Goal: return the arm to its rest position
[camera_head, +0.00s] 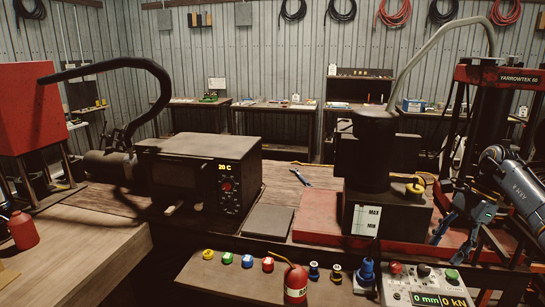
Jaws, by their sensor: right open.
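My right arm (517,187) comes in from the right edge, in front of the red press frame. My right gripper (455,240) hangs at its end, pointing down and left, with its fingers apart and nothing visible between them. It is just right of the dark tank with the MAX and MIN label (366,220), over the red base plate. Whether the fingers touch the plate or tank cannot be told. My left gripper is not in view.
The red press (500,75) stands behind my right arm. A control box with green displays (425,285) sits below the gripper. A row of coloured knobs and a small red canister (296,284) line the front. A black oven-like box (205,172) stands left of centre.

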